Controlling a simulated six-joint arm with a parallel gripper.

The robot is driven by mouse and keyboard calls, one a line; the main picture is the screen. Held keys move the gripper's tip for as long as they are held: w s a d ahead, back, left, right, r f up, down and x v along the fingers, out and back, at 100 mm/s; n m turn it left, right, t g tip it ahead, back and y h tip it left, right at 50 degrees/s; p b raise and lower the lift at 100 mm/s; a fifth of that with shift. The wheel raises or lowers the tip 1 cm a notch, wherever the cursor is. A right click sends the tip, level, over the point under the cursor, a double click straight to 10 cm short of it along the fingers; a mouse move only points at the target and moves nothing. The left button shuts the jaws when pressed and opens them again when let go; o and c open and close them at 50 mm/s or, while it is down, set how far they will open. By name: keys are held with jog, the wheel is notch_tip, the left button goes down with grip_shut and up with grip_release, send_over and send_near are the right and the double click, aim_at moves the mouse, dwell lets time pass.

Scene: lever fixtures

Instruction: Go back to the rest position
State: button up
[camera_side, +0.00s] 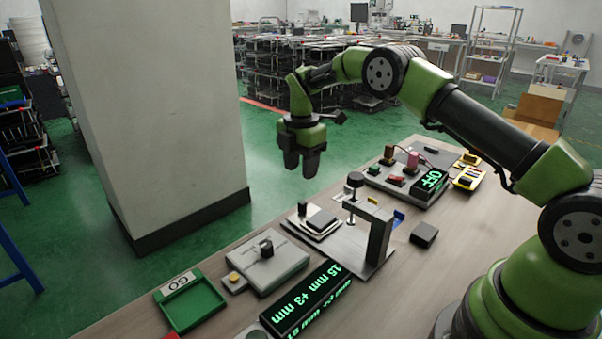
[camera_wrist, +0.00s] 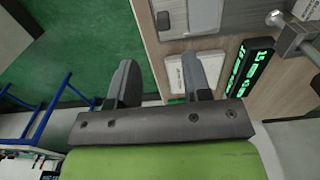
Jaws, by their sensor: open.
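My gripper (camera_side: 302,163) hangs in the air in the side view, its fingers pointing down, above and behind the far edge of the table. It is apart from every fixture. In the wrist view my gripper (camera_wrist: 160,84) shows two dark fingers spread well apart, with nothing between them. A grey lever fixture (camera_side: 270,268) with a dark knob stands on the table, and a clamp-like stand (camera_side: 378,232) rises to its right.
A green GO tray (camera_side: 190,302) lies at the table's left end. A box with an OFF display (camera_side: 430,182) stands farther right. A small black block (camera_side: 424,235) lies on the wooden table (camera_side: 420,290). A wide pillar (camera_side: 150,110) stands behind.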

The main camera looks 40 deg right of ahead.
jog(key=s+a+r+m+t, duration=0.25)
jog(key=s+r+m, duration=0.25)
jog(key=r, duration=0.4)
jog(key=s+a+r+m+t, duration=0.1)
jog(key=s+a+r+m, duration=0.3)
jog(key=r, duration=0.6)
jog(key=s+a+m+t+y, duration=0.2)
jog(key=s+m, duration=1.1)
jog(key=s, duration=0.7)
jog(key=shift+s+r+t, duration=0.2)
jog(key=shift+r+t, duration=0.05)
jog(key=shift+t, duration=0.6)
